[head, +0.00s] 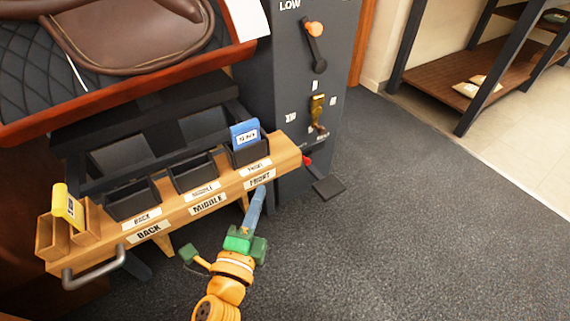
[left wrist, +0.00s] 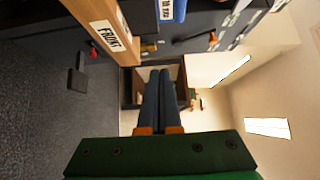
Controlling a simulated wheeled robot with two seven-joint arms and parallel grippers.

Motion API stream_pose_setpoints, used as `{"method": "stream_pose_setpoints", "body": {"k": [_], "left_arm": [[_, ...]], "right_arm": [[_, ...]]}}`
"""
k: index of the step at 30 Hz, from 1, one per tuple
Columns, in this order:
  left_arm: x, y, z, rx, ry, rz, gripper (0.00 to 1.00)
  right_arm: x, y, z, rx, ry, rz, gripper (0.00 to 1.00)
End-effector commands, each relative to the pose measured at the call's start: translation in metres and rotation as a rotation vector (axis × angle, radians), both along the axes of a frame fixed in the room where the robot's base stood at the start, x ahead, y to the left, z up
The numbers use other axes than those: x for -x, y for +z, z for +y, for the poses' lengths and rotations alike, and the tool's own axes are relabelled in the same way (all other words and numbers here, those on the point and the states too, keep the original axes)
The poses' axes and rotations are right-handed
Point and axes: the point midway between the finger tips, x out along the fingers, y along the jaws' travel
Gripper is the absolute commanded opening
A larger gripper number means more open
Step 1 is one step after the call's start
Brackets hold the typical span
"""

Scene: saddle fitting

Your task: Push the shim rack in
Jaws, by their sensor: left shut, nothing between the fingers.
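The shim rack (head: 213,187) is a wooden board with dark bins, labelled BACK, MIDDLE and FRONT. It juts out below the saddle stand and has a metal handle (head: 94,269) at its left end. A blue shim (head: 245,134) stands in the front bin; the middle and back bins look empty. A yellow shim (head: 68,205) sits in a wooden holder at the left end. My left gripper (head: 261,190) is shut and empty, its blue fingers close to the rack's face just below the FRONT label; contact is unclear. In the left wrist view its fingers (left wrist: 160,72) are together beside the rack (left wrist: 118,28). My right gripper is out of view.
A brown saddle (head: 140,35) lies on the stand above the rack. A dark column (head: 295,90) with an orange-knobbed lever (head: 315,30) and a brass latch (head: 318,110) stands behind the rack's right end. The floor (head: 400,220) to the right is clear; shelves stand farther back.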

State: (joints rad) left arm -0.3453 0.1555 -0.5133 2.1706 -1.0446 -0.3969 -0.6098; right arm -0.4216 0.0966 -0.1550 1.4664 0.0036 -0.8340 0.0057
Motion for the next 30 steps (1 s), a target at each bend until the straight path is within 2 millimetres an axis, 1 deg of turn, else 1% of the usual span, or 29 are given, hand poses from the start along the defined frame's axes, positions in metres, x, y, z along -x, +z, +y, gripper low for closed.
{"method": "stream_pose_setpoints", "body": {"k": [2, 7, 14, 16, 19, 22, 30], "left_arm": [[-0.010, 0.003, -0.002, 0.000, 0.001, -0.003, 0.00], [-0.046, 0.003, -0.008, 0.001, 0.001, -0.003, 0.00], [-0.095, 0.000, -0.018, 0.002, 0.001, -0.001, 0.00], [-0.106, 0.000, -0.011, -0.001, 0.002, 0.001, 0.00], [-0.117, 0.001, -0.003, 0.001, 0.001, 0.001, 0.00], [-0.125, 0.001, 0.002, 0.003, 0.000, 0.002, 0.00], [-0.128, 0.001, 0.005, 0.004, 0.000, 0.004, 0.00]], "right_arm": [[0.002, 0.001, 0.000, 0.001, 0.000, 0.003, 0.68], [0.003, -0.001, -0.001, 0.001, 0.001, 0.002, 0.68], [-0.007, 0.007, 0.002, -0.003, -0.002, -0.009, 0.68], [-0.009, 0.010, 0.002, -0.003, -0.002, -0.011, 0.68], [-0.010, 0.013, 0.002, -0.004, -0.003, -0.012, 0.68], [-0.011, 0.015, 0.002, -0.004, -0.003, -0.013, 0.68], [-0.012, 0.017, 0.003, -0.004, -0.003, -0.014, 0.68]]}}
